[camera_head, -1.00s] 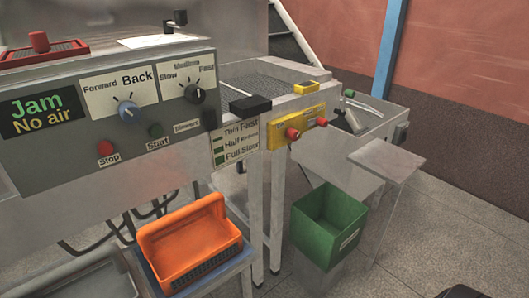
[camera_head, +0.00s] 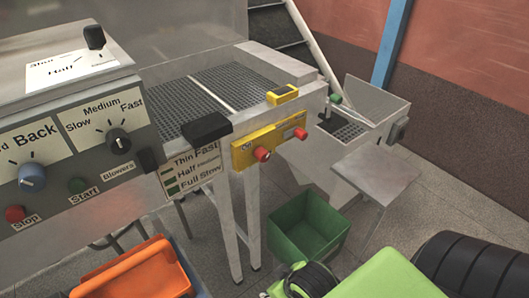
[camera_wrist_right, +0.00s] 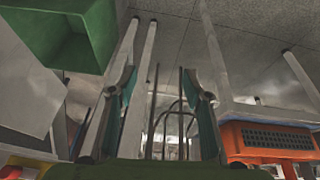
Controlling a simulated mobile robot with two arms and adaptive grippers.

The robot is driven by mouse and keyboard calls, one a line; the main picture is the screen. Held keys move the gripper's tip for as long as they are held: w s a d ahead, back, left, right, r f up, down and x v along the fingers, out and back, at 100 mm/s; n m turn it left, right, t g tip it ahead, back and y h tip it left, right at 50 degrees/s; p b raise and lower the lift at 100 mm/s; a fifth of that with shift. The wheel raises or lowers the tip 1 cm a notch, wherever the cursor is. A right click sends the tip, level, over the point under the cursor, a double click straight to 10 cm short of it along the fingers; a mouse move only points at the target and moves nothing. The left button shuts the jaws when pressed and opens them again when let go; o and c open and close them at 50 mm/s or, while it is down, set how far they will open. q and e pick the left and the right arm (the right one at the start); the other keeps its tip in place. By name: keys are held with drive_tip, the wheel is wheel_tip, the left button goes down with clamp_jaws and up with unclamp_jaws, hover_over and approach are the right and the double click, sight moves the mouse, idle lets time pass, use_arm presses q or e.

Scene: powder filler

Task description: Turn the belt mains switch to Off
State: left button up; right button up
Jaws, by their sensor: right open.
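A yellow switch panel (camera_head: 280,137) is fixed to the end of the belt frame in the head view. It carries two red knobs, a left one (camera_head: 261,154) and a right one (camera_head: 301,133). A small "On" label shows by the left knob; the knob settings are too small to read. My right gripper (camera_wrist_right: 159,82) is open and empty in the right wrist view, its fingers apart over open space. A part of a yellow panel (camera_wrist_right: 28,158) shows low at the left of that view, apart from the fingers. My left gripper is not in view.
A green bin (camera_head: 310,235) stands on the floor below the panel. An orange crate (camera_head: 140,275) is at the lower left. The control box with a blue knob (camera_head: 32,177) is at the left. A metal shelf (camera_head: 375,185) juts out right of the bin.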

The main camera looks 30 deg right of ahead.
drive_tip(key=w+d+r+t, duration=0.4)
drive_tip(key=w+d, duration=0.1)
drive_tip(key=w, duration=0.2)
drive_tip(key=w+d+r+t, duration=0.4)
drive_tip(key=w+d, duration=0.1)
drive_tip(key=w, duration=0.1)
drive_tip(key=n+t+y, duration=0.1)
drive_tip(key=t+y, duration=0.1)
drive_tip(key=t, duration=0.3)
approach(266, 159)
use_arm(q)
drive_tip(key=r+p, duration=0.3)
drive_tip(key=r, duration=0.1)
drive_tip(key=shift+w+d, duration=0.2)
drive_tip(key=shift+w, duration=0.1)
use_arm(e)
drive_tip(key=shift+h, duration=0.4)
drive_tip(key=w, duration=0.7)
drive_tip(key=w+a, duration=0.1)
drive_tip(key=w, duration=0.2)
drive_tip(key=shift+w+a+f, duration=0.1)
drive_tip(key=shift+w, duration=0.15)
drive_tip(key=c, duration=1.1)
